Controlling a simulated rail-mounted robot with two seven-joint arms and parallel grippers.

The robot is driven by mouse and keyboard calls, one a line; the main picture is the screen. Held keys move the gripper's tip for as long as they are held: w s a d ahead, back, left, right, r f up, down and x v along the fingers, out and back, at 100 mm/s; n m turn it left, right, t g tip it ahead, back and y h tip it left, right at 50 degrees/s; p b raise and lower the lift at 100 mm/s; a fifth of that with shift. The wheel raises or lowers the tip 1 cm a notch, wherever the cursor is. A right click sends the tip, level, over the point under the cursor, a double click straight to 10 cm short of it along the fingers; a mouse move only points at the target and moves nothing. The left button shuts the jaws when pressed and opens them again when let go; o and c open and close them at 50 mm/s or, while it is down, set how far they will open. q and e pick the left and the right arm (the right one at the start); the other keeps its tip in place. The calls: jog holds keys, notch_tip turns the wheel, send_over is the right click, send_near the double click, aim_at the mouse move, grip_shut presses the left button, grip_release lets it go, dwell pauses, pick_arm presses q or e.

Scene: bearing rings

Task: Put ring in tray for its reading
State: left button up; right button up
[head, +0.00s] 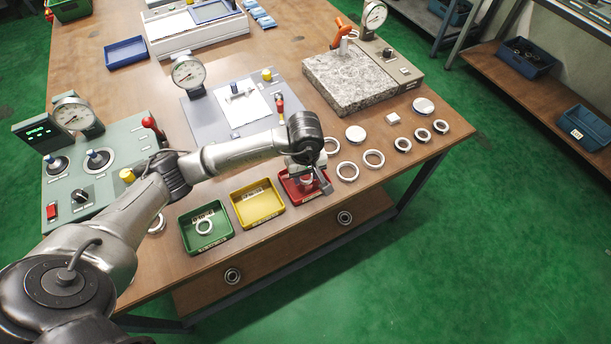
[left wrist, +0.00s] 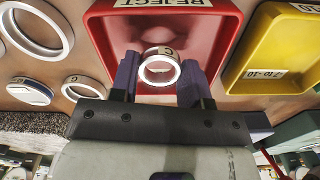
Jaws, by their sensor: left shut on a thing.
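My left gripper (head: 306,178) is over the red tray (head: 289,187) at the table's front edge. In the left wrist view the left gripper (left wrist: 160,80) is shut on a pale metal ring (left wrist: 160,54), with one finger on each side of it. The ring is within the outline of the red tray (left wrist: 217,35), which has a REJECT label. I cannot tell if the ring touches the tray floor. The yellow tray (head: 240,196) is beside it and looks empty. The green tray (head: 188,236) holds a ring (head: 204,226). My right gripper is not in view.
Several loose rings (head: 374,158) lie right of the trays. A granite block (head: 350,85) with a dial gauge (head: 374,16) stands behind them. A grey plate with a gauge (head: 188,72) and a green gauge station (head: 110,165) stand left and behind.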

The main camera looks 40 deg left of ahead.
pick_arm(q)
jog(key=shift+f, duration=0.65)
jog(key=shift+f, duration=0.2)
jog(key=o, duration=1)
jog(key=shift+r, duration=0.1)
